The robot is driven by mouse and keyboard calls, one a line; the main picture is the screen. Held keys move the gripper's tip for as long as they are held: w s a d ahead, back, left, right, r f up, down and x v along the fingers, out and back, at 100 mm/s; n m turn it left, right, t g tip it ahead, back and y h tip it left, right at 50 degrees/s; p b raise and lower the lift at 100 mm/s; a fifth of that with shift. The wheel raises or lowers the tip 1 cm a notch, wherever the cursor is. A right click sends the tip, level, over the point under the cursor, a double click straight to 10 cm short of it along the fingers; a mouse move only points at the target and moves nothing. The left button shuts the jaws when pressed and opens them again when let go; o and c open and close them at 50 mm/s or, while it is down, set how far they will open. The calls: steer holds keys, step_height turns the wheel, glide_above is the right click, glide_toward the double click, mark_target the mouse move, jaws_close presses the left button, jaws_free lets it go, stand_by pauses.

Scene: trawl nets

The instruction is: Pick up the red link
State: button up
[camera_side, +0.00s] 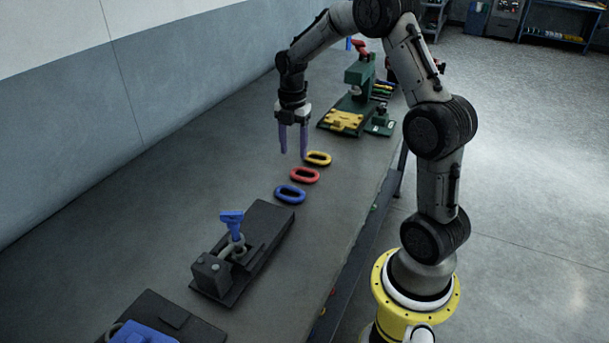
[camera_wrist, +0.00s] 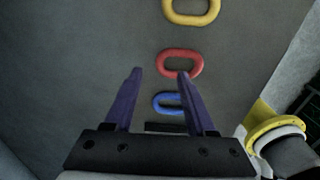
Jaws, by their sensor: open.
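The red link (camera_side: 305,175) is an oval ring lying flat on the grey bench top, between a yellow link (camera_side: 317,158) and a blue link (camera_side: 290,194). My gripper (camera_side: 294,155) has purple fingers, is open and empty, and hangs above the bench by the row of links. In the wrist view the red link (camera_wrist: 181,63) lies beyond the fingertips, and the right fingertip of my gripper (camera_wrist: 160,73) overlaps its lower edge. The blue link (camera_wrist: 170,103) is partly hidden behind the right finger. The yellow link (camera_wrist: 191,10) is cut by the top edge.
A dark fixture with a blue-handled clamp (camera_side: 232,225) stands nearer the camera. A green press (camera_side: 360,85) with a yellow plate (camera_side: 344,121) stands beyond the links. The bench (camera_side: 190,170) is clear to the left of the links. A wall runs along its left side.

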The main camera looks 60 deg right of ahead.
mark_target(294, 169)
steer(key=shift+s+a+f, duration=0.1)
steer(key=shift+f, duration=1.3)
steer(key=shift+s+a+f, duration=0.1)
steer(key=shift+f, duration=1.3)
jaws_close()
steer(key=shift+r, duration=0.1)
